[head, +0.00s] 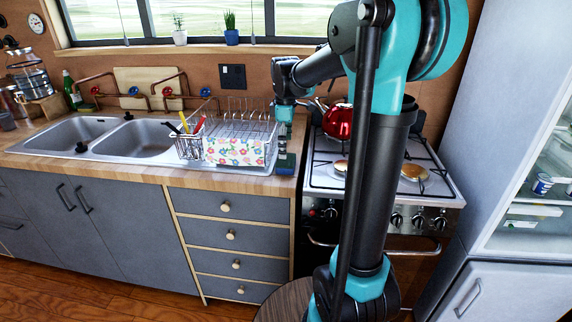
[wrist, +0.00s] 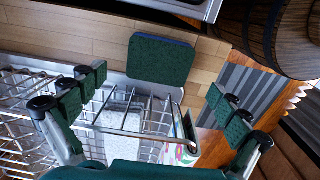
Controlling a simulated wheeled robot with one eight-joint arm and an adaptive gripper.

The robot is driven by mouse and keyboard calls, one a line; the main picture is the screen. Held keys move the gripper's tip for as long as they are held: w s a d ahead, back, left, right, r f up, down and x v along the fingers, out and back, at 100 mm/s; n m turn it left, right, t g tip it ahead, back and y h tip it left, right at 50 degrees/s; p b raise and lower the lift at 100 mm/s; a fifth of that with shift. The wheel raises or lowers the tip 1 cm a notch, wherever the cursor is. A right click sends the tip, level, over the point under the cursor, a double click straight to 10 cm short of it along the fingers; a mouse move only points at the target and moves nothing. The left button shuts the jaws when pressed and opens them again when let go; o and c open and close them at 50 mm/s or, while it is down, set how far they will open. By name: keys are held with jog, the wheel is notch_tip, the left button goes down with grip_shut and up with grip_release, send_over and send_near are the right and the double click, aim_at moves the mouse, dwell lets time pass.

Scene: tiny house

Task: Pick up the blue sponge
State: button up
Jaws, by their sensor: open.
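The sponge (wrist: 160,60) lies flat on the wooden counter in the wrist view, beside the dish rack. Its upper face is dark green, with a thin blue edge along the top. My gripper (wrist: 158,98) is open, with its green-padded fingers spread to the left and right. The sponge shows beyond the fingertips, between their lines, and nothing is held. In the head view my gripper (head: 285,145) points down at the counter strip between rack and stove. There I cannot clearly tell the sponge from the dark finger parts.
The wire dish rack (head: 262,128) stands close on the left with a flowered cloth (head: 235,151) over its front. In the wrist view rack wires (wrist: 130,132) lie under the fingers.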

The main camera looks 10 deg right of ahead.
aim_at(286, 163)
jog(key=shift+d+f, duration=0.1)
jog(key=shift+f, duration=2.6)
jog(key=c, duration=0.8)
jog(key=shift+c, duration=0.2)
